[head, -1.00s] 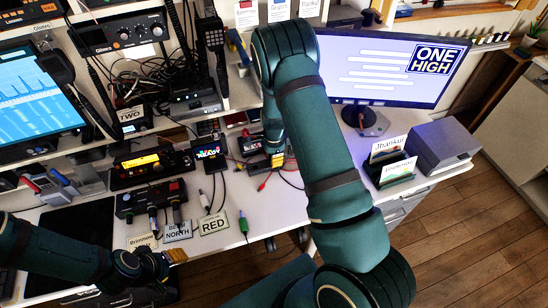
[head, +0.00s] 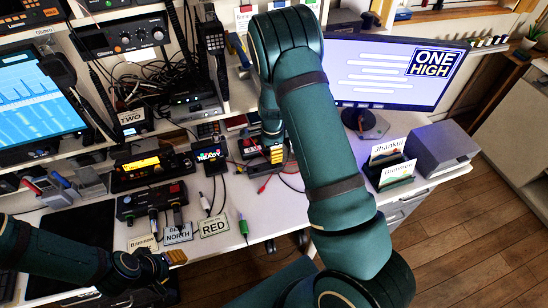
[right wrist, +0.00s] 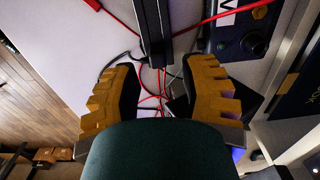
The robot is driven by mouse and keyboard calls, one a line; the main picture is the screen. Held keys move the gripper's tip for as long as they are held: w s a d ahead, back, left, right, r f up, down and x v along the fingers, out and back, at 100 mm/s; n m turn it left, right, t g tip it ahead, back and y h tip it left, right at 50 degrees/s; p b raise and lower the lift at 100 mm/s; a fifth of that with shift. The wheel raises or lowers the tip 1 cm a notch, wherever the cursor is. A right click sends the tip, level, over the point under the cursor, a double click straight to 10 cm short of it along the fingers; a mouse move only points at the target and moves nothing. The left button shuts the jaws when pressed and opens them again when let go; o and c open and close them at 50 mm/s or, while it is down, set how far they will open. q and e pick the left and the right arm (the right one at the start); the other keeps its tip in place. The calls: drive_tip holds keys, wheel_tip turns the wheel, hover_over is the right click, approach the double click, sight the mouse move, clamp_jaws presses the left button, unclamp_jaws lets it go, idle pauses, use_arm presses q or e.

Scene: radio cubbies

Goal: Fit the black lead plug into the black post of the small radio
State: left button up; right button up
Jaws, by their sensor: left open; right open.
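My right gripper (head: 275,155) is over the back of the desk, partly hidden by my own arm in the head view. In the right wrist view (right wrist: 165,92) its yellow fingers are open, with nothing held. Red and black leads (right wrist: 150,98) run between and beyond the fingertips. A dark blue-black device (right wrist: 240,38) with a round knob lies just beyond the right finger. I cannot tell the black lead plug or the black post apart there. A compact radio (head: 150,168) with an orange display stands left of the right gripper. My left gripper (head: 176,257) is open and empty at the front left.
A black box (head: 152,200) with plugged cables, name cards (head: 214,226) and a green plug (head: 243,226) are at the desk's front. A monitor (head: 395,72), card holder (head: 392,170) and grey box (head: 441,150) stand right. Shelves crowd the left. White desk is bare right of the green plug.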

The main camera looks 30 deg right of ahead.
wheel_tip(320, 180, up, 8)
drive_tip(key=p, duration=0.1)
drive_tip(key=s+a+f+n, duration=0.5)
drive_tip(key=a+f+n, duration=0.1)
drive_tip(key=a, duration=0.1)
drive_tip(key=s+a+f+n+y, duration=0.1)
drive_tip(key=s+a+f+n, duration=0.2)
drive_tip(key=shift+s+a+f+n+t, duration=0.2)
drive_tip(key=shift+s+n+t, duration=0.1)
drive_tip(key=shift+n, duration=0.1)
drive_tip(key=s+a+n+y, duration=0.1)
drive_tip(key=s+a+n, duration=0.1)
drive_tip(key=a+n, duration=0.1)
drive_tip(key=s+a+n+t+y, duration=0.1)
drive_tip(key=s+a+n, duration=0.2)
drive_tip(key=a, duration=0.1)
drive_tip(key=s+a+n, duration=0.2)
drive_tip(key=a, duration=0.2)
drive_tip(key=shift+s+f+n+y, duration=0.2)
drive_tip(key=shift+s+n+y, duration=0.2)
drive_tip(key=shift+s+a+f+b, duration=0.1)
drive_tip(key=shift+f+b, duration=0.25)
drive_tip(key=shift+b, duration=0.05)
drive_tip(key=shift+o, duration=1.1)
drive_tip(key=shift+s+f+b, duration=0.1)
drive_tip(key=shift+f+b, duration=0.25)
drive_tip(key=shift+r, duration=0.15)
